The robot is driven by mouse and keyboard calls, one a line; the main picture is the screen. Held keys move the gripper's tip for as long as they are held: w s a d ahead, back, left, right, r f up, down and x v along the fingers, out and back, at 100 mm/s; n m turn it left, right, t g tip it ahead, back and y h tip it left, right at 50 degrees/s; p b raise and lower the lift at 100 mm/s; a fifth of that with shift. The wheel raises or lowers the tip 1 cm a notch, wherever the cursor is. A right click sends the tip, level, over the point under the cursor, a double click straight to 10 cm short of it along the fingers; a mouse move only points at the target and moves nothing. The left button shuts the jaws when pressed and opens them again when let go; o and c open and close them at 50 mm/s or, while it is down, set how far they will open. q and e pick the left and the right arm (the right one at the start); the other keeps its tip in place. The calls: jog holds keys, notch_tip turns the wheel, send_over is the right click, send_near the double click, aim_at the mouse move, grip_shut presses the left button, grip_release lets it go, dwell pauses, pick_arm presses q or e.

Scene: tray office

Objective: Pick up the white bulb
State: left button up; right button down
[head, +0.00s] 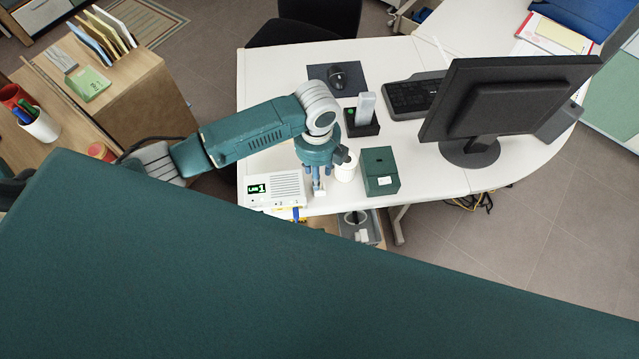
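My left gripper (318,184) points down over the front edge of the white desk, just right of the white box with a green display (276,189). A small white piece (320,191) shows at its fingertips; it may be the white bulb, but it is too small to be sure. I cannot tell whether the fingers are closed on it. A white cylinder (346,172) stands right behind the gripper, partly hidden by it. My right gripper is not in view.
A dark green box (379,170) stands right of the cylinder. Behind are a black holder (362,122), a keyboard (412,96) and a monitor (505,100). A grey bin (376,232) sits below the desk's front edge. The desk (430,175) is clear right of the green box.

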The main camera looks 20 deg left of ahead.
pick_arm(q)
jog(key=f, duration=0.2)
jog(key=f+p, duration=0.1)
jog(key=shift+s+d+f, duration=0.1)
jog(key=shift+d+f, duration=0.2)
jog(key=shift+f, duration=0.45)
jog(key=shift+c, duration=0.3)
jog(key=c, duration=0.8)
jog(key=shift+r, duration=0.15)
